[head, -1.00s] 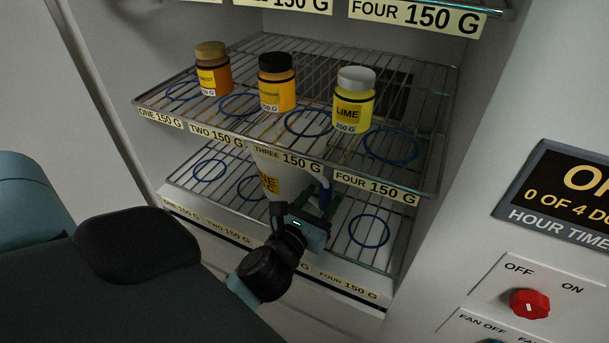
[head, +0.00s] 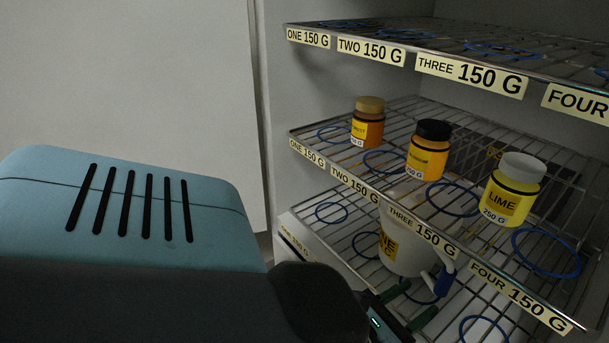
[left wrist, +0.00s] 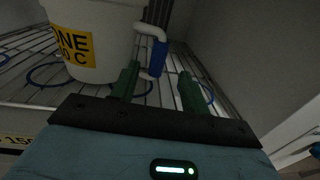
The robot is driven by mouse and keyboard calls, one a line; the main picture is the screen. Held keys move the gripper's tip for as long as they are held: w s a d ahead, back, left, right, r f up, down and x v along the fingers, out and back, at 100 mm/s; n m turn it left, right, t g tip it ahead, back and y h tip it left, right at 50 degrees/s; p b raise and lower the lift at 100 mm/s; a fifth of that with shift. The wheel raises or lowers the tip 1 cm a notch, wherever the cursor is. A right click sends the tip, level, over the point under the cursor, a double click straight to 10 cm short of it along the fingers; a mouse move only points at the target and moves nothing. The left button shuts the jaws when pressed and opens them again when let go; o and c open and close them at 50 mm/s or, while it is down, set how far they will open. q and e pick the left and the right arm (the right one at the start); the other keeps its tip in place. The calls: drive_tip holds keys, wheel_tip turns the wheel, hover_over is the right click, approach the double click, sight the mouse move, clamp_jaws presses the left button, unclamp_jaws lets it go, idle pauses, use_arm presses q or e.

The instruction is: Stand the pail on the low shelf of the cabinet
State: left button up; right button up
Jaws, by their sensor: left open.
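The white pail (head: 408,252) with a yellow label stands upright on the low wire shelf (head: 330,235) of the cabinet, partly hidden behind the middle shelf's front edge. Its blue handle grip (head: 444,281) is on its right side. In the left wrist view the pail (left wrist: 112,50) is at upper left and the handle grip (left wrist: 158,58) shows just beyond the fingers. My left gripper (head: 410,304) is open, with its green fingers (left wrist: 160,82) apart in front of the handle and nothing held between them. My right gripper is out of view.
Three jars, orange (head: 367,128), yellow with a black lid (head: 428,155) and lime (head: 511,195), stand on the middle shelf above the pail. Blue rings mark spots on the shelves. A pale wall panel (head: 150,80) is left of the cabinet.

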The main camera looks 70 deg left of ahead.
use_arm(q)
drive_tip(key=s+d+f+m+g+h, duration=0.3)
drive_tip(key=s+f+m, duration=0.35)
drive_tip(key=m, duration=0.55)
drive_tip(key=s+d+f+m+h, duration=0.3)
drive_tip(key=s+d+f+m, duration=0.3)
drive_tip(key=m, duration=0.6)
drive_tip(key=s+a+f+m+g+y, duration=0.1)
drive_tip(key=s+f+m+g, duration=0.7)
drive_tip(key=s+f+m, duration=0.7)
drive_tip(key=s, duration=0.3)
drive_tip(key=shift+a+f+m, duration=0.2)
drive_tip(key=shift+a+m, duration=0.05)
drive_tip(key=shift+m, duration=0.05)
